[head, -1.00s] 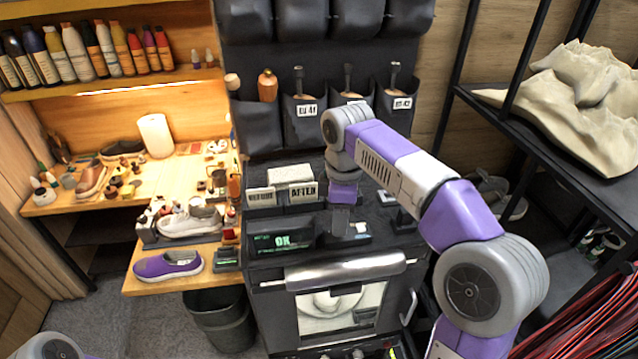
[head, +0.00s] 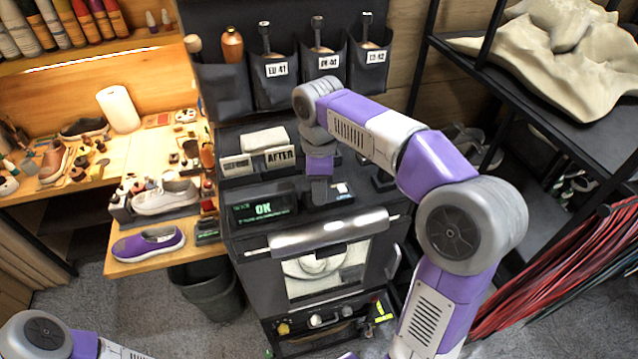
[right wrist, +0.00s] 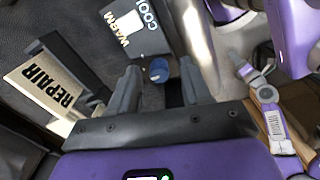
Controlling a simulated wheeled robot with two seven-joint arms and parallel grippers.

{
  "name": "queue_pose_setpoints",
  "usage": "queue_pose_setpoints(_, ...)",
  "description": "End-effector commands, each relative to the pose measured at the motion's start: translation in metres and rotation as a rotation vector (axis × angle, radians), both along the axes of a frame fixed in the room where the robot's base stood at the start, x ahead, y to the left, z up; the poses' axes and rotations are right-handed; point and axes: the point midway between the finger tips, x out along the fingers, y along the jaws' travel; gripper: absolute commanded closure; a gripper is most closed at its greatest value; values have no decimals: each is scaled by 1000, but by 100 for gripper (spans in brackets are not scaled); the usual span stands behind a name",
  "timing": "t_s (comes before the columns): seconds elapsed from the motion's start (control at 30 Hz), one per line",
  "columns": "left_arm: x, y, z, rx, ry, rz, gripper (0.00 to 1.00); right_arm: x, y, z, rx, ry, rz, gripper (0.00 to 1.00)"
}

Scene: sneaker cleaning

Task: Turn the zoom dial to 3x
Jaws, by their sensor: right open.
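My right gripper (head: 320,190) is over the small panel on the cabinet top, right of the OK display (head: 262,210); its fingers are hard to make out in the head view. A grey card reading WARM and COOL (right wrist: 138,30) is beside the knob. No 3x mark is legible. The cabinet front carries knobs low down, among them a yellow one (head: 283,328). My left gripper is out of view.
A REPAIR sign (right wrist: 45,85) is left of the fingers in the wrist view. An AFTER sign (head: 280,156) stands behind the display. A purple shoe (head: 148,244) lies on the wooden bench at left. A black rack (head: 570,150) is on the right.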

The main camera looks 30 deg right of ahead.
Motion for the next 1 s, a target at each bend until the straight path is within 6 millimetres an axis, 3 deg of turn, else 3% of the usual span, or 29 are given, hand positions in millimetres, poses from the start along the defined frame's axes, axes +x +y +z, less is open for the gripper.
queue_pose_setpoints(0.1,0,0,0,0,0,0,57,0,0,0,0,0,-1,52)
queue_pose_setpoints(0.43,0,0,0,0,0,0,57,0,0,0,0,0,0,100)
queue_pose_setpoints(0.77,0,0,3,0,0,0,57,0,0,1,0,0,-37,100)
queue_pose_setpoints(1.0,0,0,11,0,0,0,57,0,0,2,0,1,-172,100)
